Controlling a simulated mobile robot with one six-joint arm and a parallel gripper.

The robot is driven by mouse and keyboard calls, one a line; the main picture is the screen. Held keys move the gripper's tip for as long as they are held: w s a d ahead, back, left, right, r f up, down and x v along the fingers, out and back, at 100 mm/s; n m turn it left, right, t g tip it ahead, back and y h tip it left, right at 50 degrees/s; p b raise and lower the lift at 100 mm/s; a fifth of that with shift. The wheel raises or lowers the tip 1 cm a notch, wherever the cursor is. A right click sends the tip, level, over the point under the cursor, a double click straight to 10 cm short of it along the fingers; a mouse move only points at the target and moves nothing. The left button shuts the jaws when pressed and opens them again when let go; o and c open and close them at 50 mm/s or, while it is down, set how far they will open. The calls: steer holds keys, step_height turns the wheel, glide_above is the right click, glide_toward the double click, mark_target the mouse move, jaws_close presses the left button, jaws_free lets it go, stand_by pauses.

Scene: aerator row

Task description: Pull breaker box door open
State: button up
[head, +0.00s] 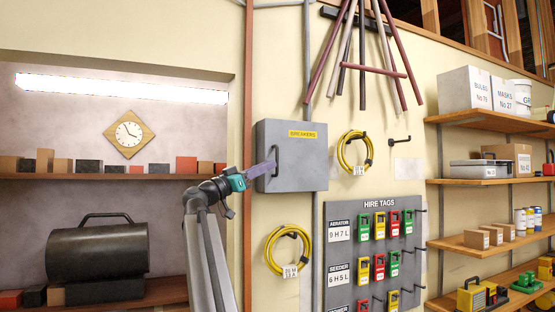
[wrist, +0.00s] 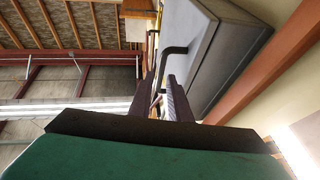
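The grey breaker box (head: 300,170) hangs on the cream wall, with a yellow BREAKERS label (head: 303,134) on its front. Its door looks shut. A dark upright bar handle (head: 276,156) is on the left part of the front; in the wrist view the handle (wrist: 174,50) stands out from the box (wrist: 212,50). My gripper (head: 270,168) reaches it from the left. In the wrist view my gripper's fingers (wrist: 161,82) are apart, with the handle bar running down between their tips. I see no clear contact on both sides.
A yellow cable coil (head: 288,250) hangs below the box and another (head: 355,152) to its right. A hire tags board (head: 375,240) is at lower right. A wooden post (head: 248,100) stands just left of the box. Loaded shelves (head: 490,183) are at far right.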

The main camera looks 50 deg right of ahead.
mark_target(277, 174)
steer(key=shift+p+x, duration=0.65)
steer(key=shift+x, duration=2.15)
steer(key=shift+c, duration=0.3)
jaws_close()
